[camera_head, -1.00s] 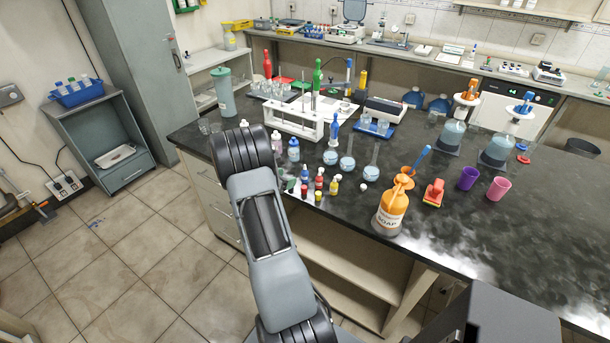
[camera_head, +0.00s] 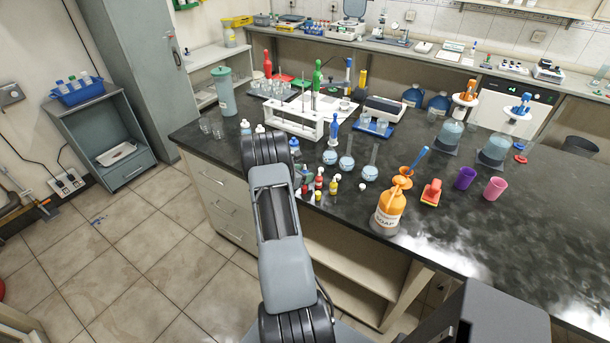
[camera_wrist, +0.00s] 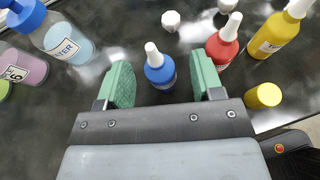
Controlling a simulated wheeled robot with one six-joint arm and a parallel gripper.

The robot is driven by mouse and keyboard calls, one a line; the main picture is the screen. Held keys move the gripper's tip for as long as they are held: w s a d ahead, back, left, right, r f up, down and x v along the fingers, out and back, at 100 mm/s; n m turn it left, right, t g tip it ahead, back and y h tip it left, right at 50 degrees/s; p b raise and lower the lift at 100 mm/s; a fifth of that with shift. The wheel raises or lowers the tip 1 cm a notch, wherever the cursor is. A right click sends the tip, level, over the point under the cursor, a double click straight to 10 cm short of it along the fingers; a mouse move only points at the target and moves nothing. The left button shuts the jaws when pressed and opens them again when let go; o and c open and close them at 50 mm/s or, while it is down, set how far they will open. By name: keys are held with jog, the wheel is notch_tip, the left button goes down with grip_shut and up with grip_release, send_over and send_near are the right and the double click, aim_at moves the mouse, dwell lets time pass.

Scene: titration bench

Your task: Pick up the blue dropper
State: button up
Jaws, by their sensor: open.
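The blue dropper (camera_wrist: 160,72) is a small blue bottle with a white pointed cap. In the wrist view it stands on the dark bench between the two green fingers of my gripper (camera_wrist: 163,82). The fingers are open, with a visible gap on each side of the bottle. A red dropper bottle (camera_wrist: 222,45) with a white cap stands close by the right finger.
A water bottle (camera_wrist: 62,38) stands left of my gripper; a yellow bottle (camera_wrist: 277,35) and a yellow cap (camera_wrist: 263,95) are at the right. In the head view flasks (camera_head: 346,162), a white rack (camera_head: 292,122) and an orange soap bottle (camera_head: 390,208) stand nearby.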

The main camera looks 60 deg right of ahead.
jog(key=shift+c, duration=0.2)
jog(key=c, duration=0.6)
jog(key=shift+r, duration=0.15)
